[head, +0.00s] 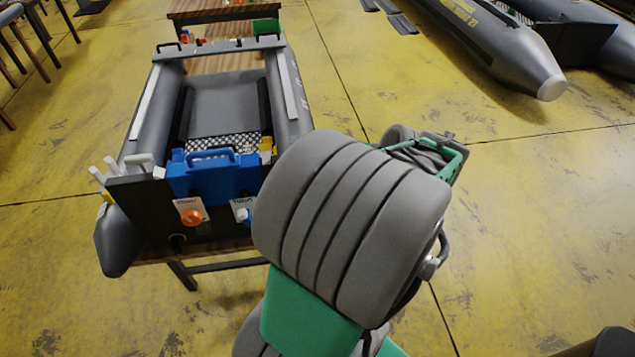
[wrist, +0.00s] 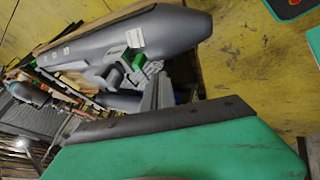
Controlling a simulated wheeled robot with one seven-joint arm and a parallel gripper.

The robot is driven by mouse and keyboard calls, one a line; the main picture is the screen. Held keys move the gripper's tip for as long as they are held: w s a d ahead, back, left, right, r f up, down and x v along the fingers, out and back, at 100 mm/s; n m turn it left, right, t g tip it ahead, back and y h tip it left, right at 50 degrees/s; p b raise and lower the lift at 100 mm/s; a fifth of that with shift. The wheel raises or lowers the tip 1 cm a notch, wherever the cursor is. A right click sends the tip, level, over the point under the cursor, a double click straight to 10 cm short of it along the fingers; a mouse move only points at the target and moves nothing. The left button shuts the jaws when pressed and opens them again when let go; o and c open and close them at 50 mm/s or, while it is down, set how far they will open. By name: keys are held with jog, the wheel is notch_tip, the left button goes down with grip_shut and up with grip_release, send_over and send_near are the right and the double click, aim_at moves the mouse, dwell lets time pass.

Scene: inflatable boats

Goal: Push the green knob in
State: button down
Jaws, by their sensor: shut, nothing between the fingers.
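I cannot make out the green knob for certain. In the head view, my grey and green arm covers the area right of the near board of the grey boat (head: 295,110). In the wrist view, a small green part (wrist: 137,62) shows by the grey tube and a white label; I cannot tell whether it is the knob. My gripper (wrist: 160,82) shows in the wrist view as grey fingers, shut and empty, pointing towards the boat parts. In the head view its fingertips are hidden.
An orange knob (head: 191,217) and a blue knob (head: 245,216) sit on white labels on the boat's near board, below a blue case (head: 212,178). A green block (head: 266,26) is at the far end. Another boat (head: 490,40) lies at upper right.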

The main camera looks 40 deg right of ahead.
jog(key=x, duration=1)
jog(key=shift+w, duration=0.1)
jog(key=shift+w+d+r+p, duration=0.2)
jog(key=shift+w+d+p, duration=0.25)
jog(key=shift+w+d, duration=0.65)
jog(key=shift+w, duration=0.35)
jog(key=shift+w+d+f+b, duration=0.25)
jog(key=shift+w+d+b, duration=0.4)
jog(key=shift+w+b, duration=0.4)
jog(key=shift+d+r, duration=0.1)
jog(key=shift+r, duration=0.15)
